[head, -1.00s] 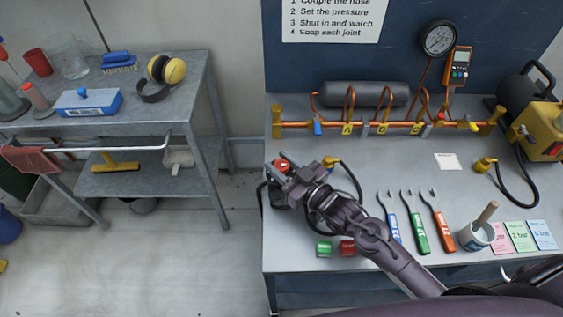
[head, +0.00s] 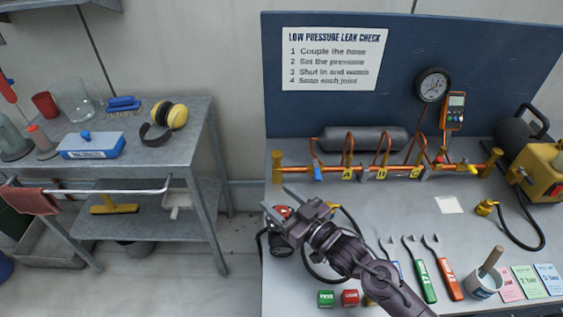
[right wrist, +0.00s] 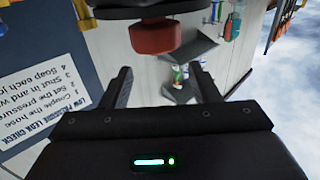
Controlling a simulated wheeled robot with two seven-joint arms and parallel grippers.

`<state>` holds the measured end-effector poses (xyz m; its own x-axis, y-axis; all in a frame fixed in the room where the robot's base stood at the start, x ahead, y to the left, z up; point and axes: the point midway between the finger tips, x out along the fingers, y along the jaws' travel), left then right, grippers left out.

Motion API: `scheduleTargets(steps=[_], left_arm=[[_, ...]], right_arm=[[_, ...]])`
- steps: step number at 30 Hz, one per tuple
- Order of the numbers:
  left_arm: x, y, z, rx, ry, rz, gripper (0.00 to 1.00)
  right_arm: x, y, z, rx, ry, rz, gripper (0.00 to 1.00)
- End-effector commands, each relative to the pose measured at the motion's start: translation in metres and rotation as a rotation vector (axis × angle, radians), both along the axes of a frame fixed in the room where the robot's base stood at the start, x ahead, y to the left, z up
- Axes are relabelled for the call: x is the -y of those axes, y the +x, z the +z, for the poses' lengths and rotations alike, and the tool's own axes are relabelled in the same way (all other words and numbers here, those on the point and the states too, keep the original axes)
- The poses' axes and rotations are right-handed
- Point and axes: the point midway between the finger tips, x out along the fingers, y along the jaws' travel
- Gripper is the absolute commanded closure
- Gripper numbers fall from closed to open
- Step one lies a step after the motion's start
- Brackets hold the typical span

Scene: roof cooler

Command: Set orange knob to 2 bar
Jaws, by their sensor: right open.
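The orange-red knob (head: 283,211) with a white mark sits on a dark regulator body at the bench's left edge, partly hidden by my right gripper. My right gripper (head: 277,199) is open, with its fingers over and around the knob's area in the head view. In the right wrist view the knob (right wrist: 152,37) shows ahead of the open fingers (right wrist: 161,72), between their lines and a little left of centre. It looks clear of both fingertips. A green card (head: 525,281) reads 2 bar. The knob's scale is not readable. My left gripper is not in view.
A round gauge (head: 432,85) hangs on the blue board; its reading is too small to tell. A copper manifold (head: 380,172) runs along the back.

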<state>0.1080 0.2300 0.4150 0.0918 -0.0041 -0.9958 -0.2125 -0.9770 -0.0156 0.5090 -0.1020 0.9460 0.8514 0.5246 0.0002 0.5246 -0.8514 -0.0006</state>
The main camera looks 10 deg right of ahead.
Motion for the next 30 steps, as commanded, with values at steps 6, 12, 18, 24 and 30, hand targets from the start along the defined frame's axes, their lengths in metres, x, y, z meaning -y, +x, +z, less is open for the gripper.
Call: scheduleTargets(steps=[6,12,18,24,30], left_arm=[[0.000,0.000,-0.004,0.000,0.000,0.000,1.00],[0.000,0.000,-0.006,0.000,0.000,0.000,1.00],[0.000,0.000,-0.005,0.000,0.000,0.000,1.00],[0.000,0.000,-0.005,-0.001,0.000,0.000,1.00],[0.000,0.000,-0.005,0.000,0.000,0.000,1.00]], right_arm=[[0.000,0.000,0.056,0.006,-0.001,0.001,0.44],[0.000,0.000,0.106,0.008,-0.002,0.001,0.44],[0.000,0.000,0.144,0.006,-0.001,0.001,0.44],[0.000,0.000,0.161,0.002,-0.002,0.000,0.44],[0.000,0.000,0.163,0.001,0.000,0.000,0.44]])
